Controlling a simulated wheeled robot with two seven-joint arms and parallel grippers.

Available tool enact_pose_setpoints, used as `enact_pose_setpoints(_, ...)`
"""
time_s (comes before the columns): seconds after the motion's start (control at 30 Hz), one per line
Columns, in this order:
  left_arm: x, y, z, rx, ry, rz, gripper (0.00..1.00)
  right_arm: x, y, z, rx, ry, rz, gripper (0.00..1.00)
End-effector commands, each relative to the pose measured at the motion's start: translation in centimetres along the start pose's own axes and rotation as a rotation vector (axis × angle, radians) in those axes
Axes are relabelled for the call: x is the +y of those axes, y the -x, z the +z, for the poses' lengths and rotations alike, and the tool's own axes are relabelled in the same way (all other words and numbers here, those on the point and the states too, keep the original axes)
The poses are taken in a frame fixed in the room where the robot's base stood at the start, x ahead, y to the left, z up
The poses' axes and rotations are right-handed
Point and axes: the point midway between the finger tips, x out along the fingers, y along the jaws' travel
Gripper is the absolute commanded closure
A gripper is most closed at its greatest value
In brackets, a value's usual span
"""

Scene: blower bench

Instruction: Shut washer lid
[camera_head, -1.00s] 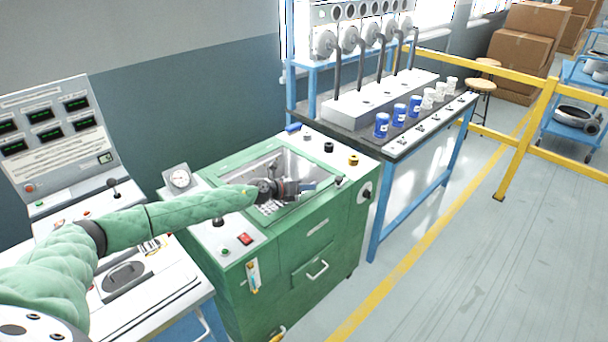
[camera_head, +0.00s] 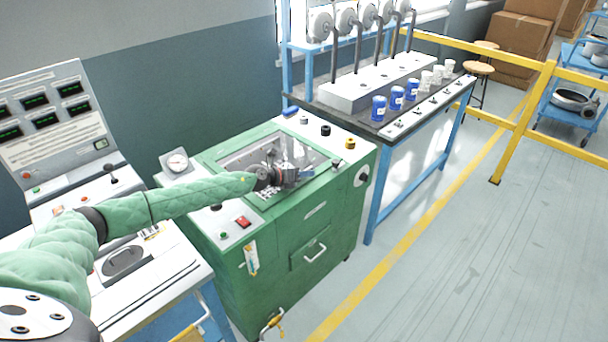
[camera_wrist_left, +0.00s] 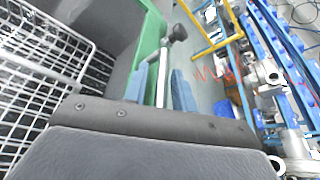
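The washer (camera_head: 279,240) is a green cabinet with an open metal basin in its top. I cannot make out a separate lid clearly in either view. My left gripper (camera_head: 304,174) reaches over the basin toward its right side. In the left wrist view my left gripper (camera_wrist_left: 163,88) has its two blue fingers apart, with a metal rod (camera_wrist_left: 163,75) showing between them. The rod leads toward a black knob (camera_wrist_left: 177,33). I cannot tell whether the fingers touch the rod. A wire basket (camera_wrist_left: 50,65) lies inside the basin. My right gripper is out of view.
A control console (camera_head: 55,140) is at the left. A blue-framed bench (camera_head: 420,125) with blue and white cups stands behind on the right. Floor (camera_head: 460,270) at the right is clear.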

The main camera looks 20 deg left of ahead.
Motion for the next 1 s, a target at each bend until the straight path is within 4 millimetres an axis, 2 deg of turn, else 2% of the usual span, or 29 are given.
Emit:
enact_pose_setpoints(0.63, 0.3, 0.5, 0.1, -0.002, -0.001, 0.004, 0.67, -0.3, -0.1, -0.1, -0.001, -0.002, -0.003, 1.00)
enact_pose_setpoints(0.83, 0.3, 2.6, 0.1, -0.002, -0.001, 0.003, 0.67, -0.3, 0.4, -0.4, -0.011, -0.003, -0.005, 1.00)
enact_pose_setpoints(1.0, 0.2, 4.9, 0.1, -0.002, -0.002, 0.003, 0.67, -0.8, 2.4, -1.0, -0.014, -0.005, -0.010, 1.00)
